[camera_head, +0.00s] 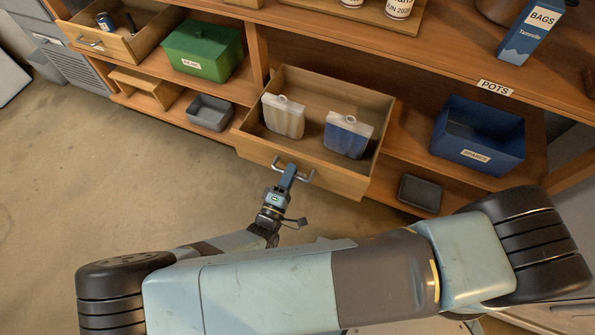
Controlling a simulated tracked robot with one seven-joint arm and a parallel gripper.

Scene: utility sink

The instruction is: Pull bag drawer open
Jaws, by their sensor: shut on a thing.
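The bag drawer (340,179) is a wooden drawer in the middle of the wooden unit, and it stands pulled out with its inside showing. Two bags lie in it: a pale one (284,117) at the left and a blue and white one (347,136) at the right. A metal bar handle (306,177) is on its front. My gripper (291,171) is at this handle, shut on it. The fingertips are small in this view, and part of the handle is hidden behind them.
Another drawer (143,43) stands open at the upper left. A green bin (203,51), a grey tray (209,112), a blue bin (470,143) and a dark tray (420,192) sit on the shelves. A BAGS box (532,33) stands on top. The floor (110,170) at left is clear.

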